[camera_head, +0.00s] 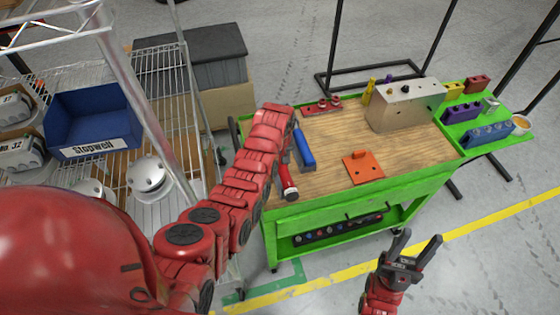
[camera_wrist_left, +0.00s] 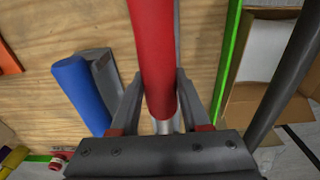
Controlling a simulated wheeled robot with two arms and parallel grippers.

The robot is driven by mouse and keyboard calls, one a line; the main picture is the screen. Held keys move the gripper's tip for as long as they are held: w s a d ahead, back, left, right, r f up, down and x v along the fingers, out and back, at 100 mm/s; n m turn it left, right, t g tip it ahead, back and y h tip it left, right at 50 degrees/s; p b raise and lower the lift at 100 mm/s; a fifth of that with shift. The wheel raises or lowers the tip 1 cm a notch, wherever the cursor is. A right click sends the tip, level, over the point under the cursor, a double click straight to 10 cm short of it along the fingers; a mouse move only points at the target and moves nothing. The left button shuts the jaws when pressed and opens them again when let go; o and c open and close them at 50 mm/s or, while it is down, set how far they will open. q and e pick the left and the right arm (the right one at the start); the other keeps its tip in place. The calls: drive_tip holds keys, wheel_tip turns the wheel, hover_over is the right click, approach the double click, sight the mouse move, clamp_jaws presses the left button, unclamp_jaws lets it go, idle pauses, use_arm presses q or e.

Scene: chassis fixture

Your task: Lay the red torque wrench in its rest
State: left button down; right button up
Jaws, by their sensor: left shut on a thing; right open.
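The red torque wrench (camera_wrist_left: 152,45) is held between the fingers of my left gripper (camera_wrist_left: 158,88), its handle running up the wrist view. In the head view its red end (camera_head: 288,182) shows over the left part of the wooden cart top; my arm hides the rest of it. I cannot tell whether it touches the wood. A blue cylinder (camera_wrist_left: 79,90) lies beside a grey block (camera_wrist_left: 106,78), left of the wrench; the blue piece also shows in the head view (camera_head: 304,150). I cannot make out the rest for certain. My right gripper (camera_head: 416,247) is open and empty, in front of the cart.
The green cart (camera_head: 360,204) carries an orange plate (camera_head: 363,168), a beige metal box (camera_head: 407,105) and a red holder (camera_head: 321,106). A side shelf holds purple and blue blocks and a cup (camera_head: 522,123). A wire rack with a blue bin (camera_head: 93,121) stands left.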

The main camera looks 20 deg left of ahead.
use_arm(q)
drive_tip(key=shift+w+f, duration=0.1)
drive_tip(key=shift+f, duration=0.1)
drive_tip(key=shift+c, duration=1.5)
unclamp_jaws()
wheel_tip(320, 180, up, 9)
drive_tip(key=shift+p, duration=1.2)
